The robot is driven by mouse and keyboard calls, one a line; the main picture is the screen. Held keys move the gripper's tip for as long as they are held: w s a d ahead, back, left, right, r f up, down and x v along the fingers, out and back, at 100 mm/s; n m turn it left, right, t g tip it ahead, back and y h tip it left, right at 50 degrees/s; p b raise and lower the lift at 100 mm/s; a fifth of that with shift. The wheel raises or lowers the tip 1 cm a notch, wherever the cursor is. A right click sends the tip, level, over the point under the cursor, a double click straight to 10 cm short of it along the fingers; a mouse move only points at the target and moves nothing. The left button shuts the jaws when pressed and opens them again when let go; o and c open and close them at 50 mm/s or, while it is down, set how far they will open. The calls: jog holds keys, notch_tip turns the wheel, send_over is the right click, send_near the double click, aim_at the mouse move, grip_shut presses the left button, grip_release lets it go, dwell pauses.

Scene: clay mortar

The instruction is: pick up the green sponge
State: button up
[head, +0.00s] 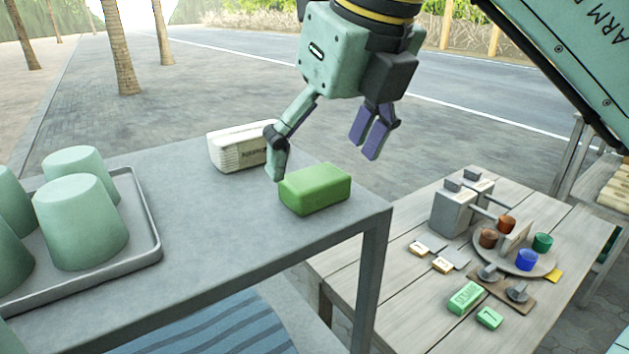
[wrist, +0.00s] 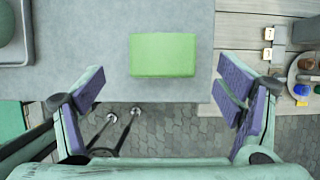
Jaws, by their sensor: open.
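The green sponge (head: 315,189) is a bright green block lying flat on the grey table (head: 215,215), near its right end. In the wrist view the sponge (wrist: 163,55) lies on the table ahead of my fingers, close to the table edge. My gripper (head: 322,148) is open and empty above the sponge in the head view. One finger appears close to the sponge's left side and the other hangs out to the right. In the wrist view the gripper (wrist: 160,92) has its fingers wide apart, and the sponge sits between their lines. I cannot tell whether a finger touches it.
A white labelled block (head: 238,148) lies behind the sponge to the left. A grey tray (head: 150,215) with several upturned pale green cups (head: 80,222) stands at the left. A lower wooden table (head: 400,290) at the right holds small boxes, coloured cups and green blocks.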

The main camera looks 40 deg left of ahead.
aim_at(317, 176)
jog(key=p+x, duration=0.1)
jog(key=x, duration=0.3)
jog(key=shift+w+a, duration=0.15)
jog(key=shift+w, duration=0.05)
jog(key=shift+c, duration=0.3)
jog(key=c, duration=1)
